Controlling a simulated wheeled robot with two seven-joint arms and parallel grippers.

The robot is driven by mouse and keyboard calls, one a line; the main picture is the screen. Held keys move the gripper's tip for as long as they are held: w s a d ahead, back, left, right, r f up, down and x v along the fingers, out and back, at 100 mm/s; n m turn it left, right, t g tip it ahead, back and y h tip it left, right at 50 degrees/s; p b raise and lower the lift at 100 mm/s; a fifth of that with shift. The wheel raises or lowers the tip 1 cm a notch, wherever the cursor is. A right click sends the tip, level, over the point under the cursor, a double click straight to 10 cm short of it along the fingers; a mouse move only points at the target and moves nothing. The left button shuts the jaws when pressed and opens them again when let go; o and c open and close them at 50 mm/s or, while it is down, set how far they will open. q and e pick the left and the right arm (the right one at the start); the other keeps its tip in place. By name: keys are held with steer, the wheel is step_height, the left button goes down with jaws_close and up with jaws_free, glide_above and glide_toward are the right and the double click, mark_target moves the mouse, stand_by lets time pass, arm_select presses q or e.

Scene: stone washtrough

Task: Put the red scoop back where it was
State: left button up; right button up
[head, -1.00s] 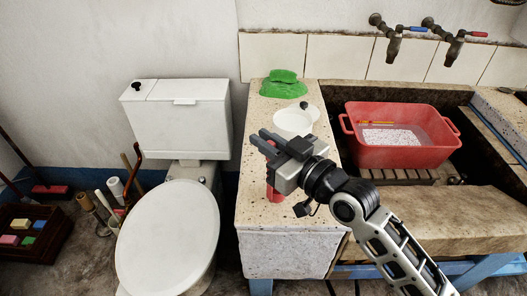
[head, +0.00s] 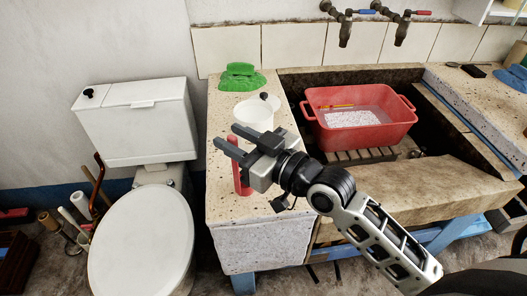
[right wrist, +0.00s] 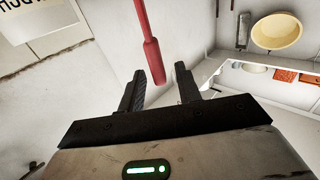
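My right gripper (head: 224,150) reaches left over the near part of the stone counter, with its two fingers apart. A narrow red piece (head: 241,181) shows upright just below and beside the fingers, partly hidden by them; it may be the red scoop, but its full shape does not show. In the right wrist view my right gripper (right wrist: 158,86) has spread fingers. A long red handle-like piece (right wrist: 151,50) comes down from the top and ends in line with the gap. I see no finger closed on it. My left gripper is not in view.
A white tub (head: 254,112) and a green cloth-like heap (head: 241,77) are on the counter (head: 225,205) behind the gripper. A red basin (head: 360,135) stands in the trough to the right. A toilet (head: 140,240) is at left. Two taps are on the wall.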

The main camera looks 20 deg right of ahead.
steer(key=b+v, duration=0.1)
steer(key=v, duration=0.9)
steer(key=shift+a, duration=0.1)
steer(key=s+d+f+m+g+h, duration=0.1)
steer(key=s+f+m+g+h, duration=0.1)
steer(key=s+f+g+h, duration=0.5)
steer(key=s+d+f+m+g+h, duration=0.15)
steer(key=s+f+g, duration=0.35)
steer(key=f, duration=0.7)
steer(key=w+a+f+t+y, duration=0.3)
steer(key=w+a+f+t, duration=0.2)
steer(key=a+t, duration=0.1)
steer(key=shift+w+t, duration=0.3)
steer(key=shift+t, duration=0.1)
